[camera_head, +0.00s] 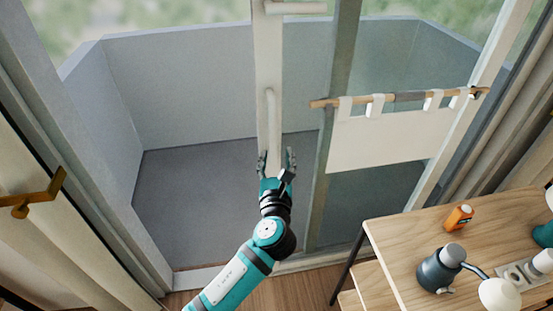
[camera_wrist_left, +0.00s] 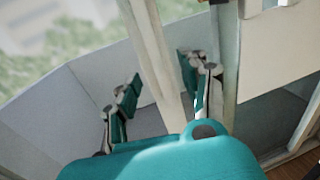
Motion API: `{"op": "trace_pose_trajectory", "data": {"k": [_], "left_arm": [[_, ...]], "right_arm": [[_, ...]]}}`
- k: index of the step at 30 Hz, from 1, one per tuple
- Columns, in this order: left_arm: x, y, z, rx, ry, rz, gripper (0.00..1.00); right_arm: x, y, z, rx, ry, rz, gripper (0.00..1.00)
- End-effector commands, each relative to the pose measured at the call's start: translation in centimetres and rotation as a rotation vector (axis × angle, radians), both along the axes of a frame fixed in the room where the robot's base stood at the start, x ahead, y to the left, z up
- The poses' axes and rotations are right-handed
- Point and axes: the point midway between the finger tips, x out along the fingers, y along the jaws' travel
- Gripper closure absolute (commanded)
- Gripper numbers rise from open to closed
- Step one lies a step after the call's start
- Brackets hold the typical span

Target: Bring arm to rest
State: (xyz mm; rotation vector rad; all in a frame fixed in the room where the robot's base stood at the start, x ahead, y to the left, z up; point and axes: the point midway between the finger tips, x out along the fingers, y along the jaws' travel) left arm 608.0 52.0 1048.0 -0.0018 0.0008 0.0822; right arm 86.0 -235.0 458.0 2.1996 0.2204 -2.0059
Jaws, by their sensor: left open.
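My left gripper (camera_head: 276,163) reaches out in front of the balcony door in the head view. Its two fingers are apart, and nothing shows between them but the light door frame post behind. The left wrist view also shows the open fingers (camera_wrist_left: 160,95) with the pale post (camera_wrist_left: 154,60) between or beyond them. I cannot tell whether a finger touches the post. A vertical door handle (camera_head: 271,130) runs on the post just above the fingertips. My right gripper is in neither view.
A wooden table (camera_head: 400,235) at the right carries an orange bottle (camera_head: 458,217) and a dark kettle (camera_head: 440,268). A white cloth (camera_head: 385,138) hangs from a wooden rod (camera_head: 400,97) on the glass. A curtain with a brass holder (camera_head: 35,197) is at the left.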

Motion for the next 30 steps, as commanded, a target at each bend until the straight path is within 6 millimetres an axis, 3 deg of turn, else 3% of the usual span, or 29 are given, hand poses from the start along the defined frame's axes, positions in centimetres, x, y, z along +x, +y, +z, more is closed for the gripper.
{"op": "trace_pose_trajectory", "data": {"k": [10,14,17,19,23,26,30], "left_arm": [[0.0,0.0,-0.2,-0.003,0.004,-0.001,0.55],[0.1,0.3,-3.4,-0.072,0.062,-0.004,0.55],[-0.2,1.1,-9.0,-0.211,0.167,0.002,0.55],[-0.9,1.9,-14.1,-0.349,0.261,0.025,0.55],[-3.8,3.7,-23.6,-0.630,0.430,0.117,0.55],[-7.2,5.2,-30.4,-0.850,0.541,0.229,0.55],[-13.4,7.6,-39.0,-1.155,0.657,0.447,0.55]], "right_arm": [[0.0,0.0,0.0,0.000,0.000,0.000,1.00],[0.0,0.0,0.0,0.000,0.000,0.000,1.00],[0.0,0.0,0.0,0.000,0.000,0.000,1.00],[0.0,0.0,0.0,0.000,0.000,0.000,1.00],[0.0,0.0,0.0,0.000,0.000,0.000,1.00],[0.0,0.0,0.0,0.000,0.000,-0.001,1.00],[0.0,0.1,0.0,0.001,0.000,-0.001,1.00]]}}
